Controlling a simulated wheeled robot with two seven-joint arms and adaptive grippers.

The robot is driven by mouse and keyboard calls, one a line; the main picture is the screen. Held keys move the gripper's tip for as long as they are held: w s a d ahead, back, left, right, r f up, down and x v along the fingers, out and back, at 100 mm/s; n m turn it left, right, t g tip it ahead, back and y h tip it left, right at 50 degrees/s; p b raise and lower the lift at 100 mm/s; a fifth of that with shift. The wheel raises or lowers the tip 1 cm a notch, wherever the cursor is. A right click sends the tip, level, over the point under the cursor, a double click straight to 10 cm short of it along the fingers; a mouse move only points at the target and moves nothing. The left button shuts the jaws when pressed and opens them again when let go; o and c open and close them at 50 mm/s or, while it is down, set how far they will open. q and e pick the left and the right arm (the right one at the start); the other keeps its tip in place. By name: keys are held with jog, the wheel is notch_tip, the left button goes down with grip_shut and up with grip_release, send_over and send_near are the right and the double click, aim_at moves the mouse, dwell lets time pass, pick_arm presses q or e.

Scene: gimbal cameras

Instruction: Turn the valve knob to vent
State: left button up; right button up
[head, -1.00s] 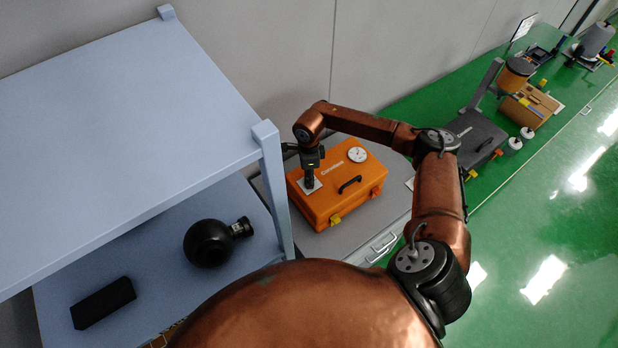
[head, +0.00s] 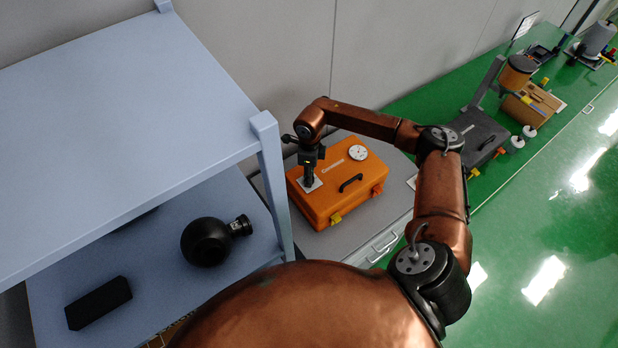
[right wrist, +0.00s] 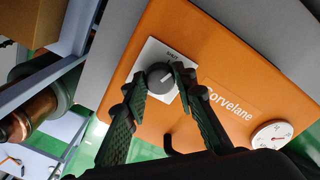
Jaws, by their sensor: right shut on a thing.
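The orange case (head: 330,212) lies on the grey bench top, with a white square plate (head: 303,186) on its lid near the left. In the right wrist view, a dark round knob (right wrist: 160,78) with a pale pointer line sits on that plate (right wrist: 143,58). In the head view the same gripper (head: 309,184) points down at the plate and hides the knob. My left gripper is not in view.
The case lid also carries a round white dial (head: 358,152) and a black handle (head: 350,183). A blue shelf (head: 110,130) stands close at the left, holding a black sphere (head: 205,243) and a black block (head: 98,303). A dark case (head: 470,138) lies farther right.

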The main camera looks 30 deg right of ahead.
jog(key=m+b, duration=0.1)
jog(key=m, duration=0.2)
jog(key=shift+f+m+b, duration=0.1)
jog(key=shift+m+b, duration=0.2)
jog(key=shift+m, duration=0.1)
jog(key=m+b, duration=0.1)
jog(key=m, duration=0.2)
jog(key=shift+m, duration=0.3)
jog(key=m+b, duration=0.1)
jog(key=m, duration=0.2)
jog(key=shift+d+m, duration=0.1)
jog(key=shift+m, duration=0.2)
jog(key=shift+m+t+b, duration=0.3)
jog(key=shift+m, duration=1.6)
jog(key=o, duration=1.2)
jog(key=shift+c, duration=0.2)
